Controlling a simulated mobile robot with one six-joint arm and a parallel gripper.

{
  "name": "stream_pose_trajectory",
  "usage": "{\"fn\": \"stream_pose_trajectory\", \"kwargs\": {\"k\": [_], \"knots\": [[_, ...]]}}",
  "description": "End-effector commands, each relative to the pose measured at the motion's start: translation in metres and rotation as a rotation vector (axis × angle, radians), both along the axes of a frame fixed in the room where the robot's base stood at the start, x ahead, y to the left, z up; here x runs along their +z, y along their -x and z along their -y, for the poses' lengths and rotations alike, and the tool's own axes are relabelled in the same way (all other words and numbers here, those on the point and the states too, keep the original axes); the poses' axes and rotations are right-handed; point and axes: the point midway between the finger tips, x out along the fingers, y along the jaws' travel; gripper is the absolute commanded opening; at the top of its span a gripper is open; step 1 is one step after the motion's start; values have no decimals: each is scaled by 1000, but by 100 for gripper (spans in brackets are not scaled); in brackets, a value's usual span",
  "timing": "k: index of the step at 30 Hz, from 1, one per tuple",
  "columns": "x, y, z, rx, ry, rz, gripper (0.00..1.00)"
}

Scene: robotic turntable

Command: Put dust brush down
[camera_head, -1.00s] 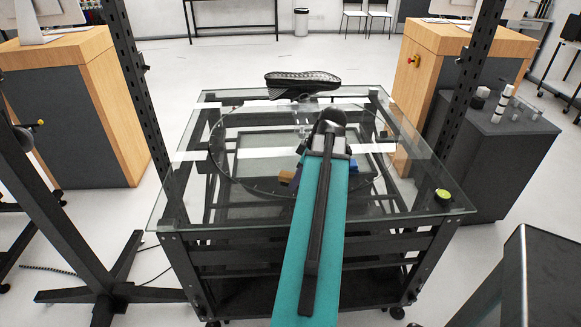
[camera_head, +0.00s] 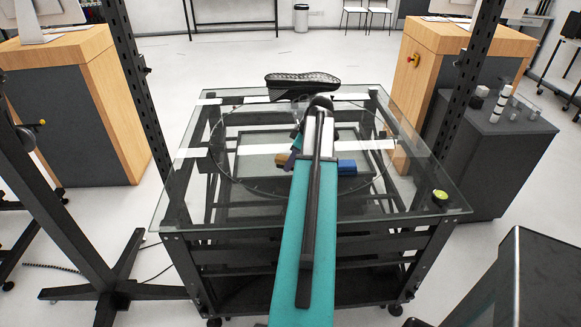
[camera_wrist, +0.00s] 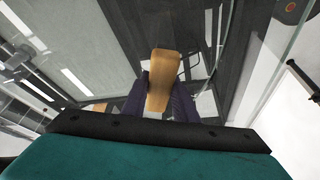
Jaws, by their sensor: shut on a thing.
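The dust brush shows in the wrist view as a tan wooden piece (camera_wrist: 160,78) between the two dark purple fingers of my gripper (camera_wrist: 160,92), which is shut on it. In the head view the wooden end (camera_head: 281,159) sticks out to the left of my gripper (camera_head: 291,159), over the glass table (camera_head: 190,195). A blue block-like part (camera_head: 346,167) shows to the right of my arm; whether it belongs to the brush is hidden by the arm. I cannot tell whether the brush touches the glass.
A black shoe-like thing with a ribbed sole (camera_head: 302,80) lies at the table's far edge. A yellow-green button (camera_head: 440,196) sits near the right front corner. Dark uprights (camera_head: 470,75) flank the table. The glass at left and right is mostly clear.

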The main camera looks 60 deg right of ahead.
Motion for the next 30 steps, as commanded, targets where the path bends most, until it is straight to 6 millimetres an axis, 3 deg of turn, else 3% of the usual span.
{"fn": "stream_pose_trajectory", "kwargs": {"k": [16,30], "knots": [[-3,-4,4,-1,0,0,2],[-35,-4,4,0,-1,0,2]]}}
